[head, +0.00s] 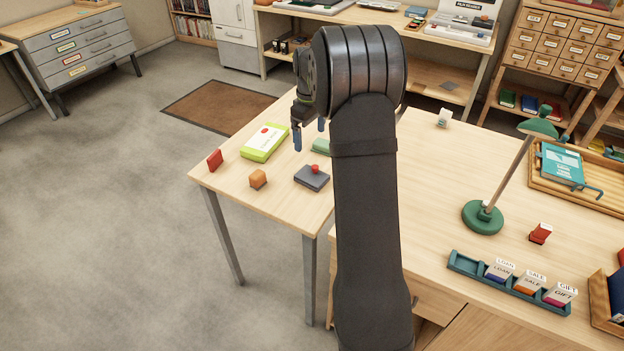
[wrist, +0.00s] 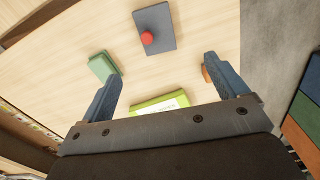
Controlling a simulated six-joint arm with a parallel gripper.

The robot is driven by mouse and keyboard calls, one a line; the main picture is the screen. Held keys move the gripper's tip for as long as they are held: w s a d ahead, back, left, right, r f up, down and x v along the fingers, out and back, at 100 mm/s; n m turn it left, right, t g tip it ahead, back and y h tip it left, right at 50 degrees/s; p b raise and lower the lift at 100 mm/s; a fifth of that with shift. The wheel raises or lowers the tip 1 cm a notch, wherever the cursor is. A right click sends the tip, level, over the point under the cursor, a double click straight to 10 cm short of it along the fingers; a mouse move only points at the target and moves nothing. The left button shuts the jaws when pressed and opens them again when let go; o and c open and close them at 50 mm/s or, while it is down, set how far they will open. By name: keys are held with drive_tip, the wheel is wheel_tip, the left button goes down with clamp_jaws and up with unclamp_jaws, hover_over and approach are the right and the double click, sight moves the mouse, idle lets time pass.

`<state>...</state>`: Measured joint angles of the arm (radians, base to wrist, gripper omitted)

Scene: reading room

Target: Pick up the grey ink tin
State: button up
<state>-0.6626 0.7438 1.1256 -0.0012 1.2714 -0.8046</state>
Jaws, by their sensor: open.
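The grey ink tin (head: 309,181) is a flat, dark grey box near the front edge of the left side table. A small round red piece (head: 315,168) sits on its top, off centre; I cannot tell whether it is part of the tin. In the wrist view the tin (wrist: 160,22) is at the top middle, beyond the fingertips, with the red piece (wrist: 147,38) on it. My gripper (head: 309,133) is above the table, farther back than the tin. In the wrist view its blue fingers (wrist: 160,72) are spread wide with nothing between them.
A lime-green box (head: 264,143) lies left of my gripper. A pale green block (head: 321,146) is close behind the tin, partly hidden by my arm. An orange block (head: 258,179) and a red block (head: 215,160) stand to the left. A green lamp (head: 484,216) stands on the right desk.

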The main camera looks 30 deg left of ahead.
hover_over(312, 175)
drive_tip(key=f, duration=0.7)
drive_tip(key=s+f, duration=0.1)
drive_tip(key=f, duration=0.2)
drive_tip(key=shift+f, duration=0.25)
drive_tip(key=shift+w+f, duration=0.25)
drive_tip(key=shift+f, duration=1.1)
drive_tip(key=shift+w+f, duration=0.2)
drive_tip(key=shift+f, duration=1.15)
drive_tip(key=shift+c, duration=0.4)
drive_tip(key=c, duration=1.3)
drive_tip(key=shift+r, duration=0.1)
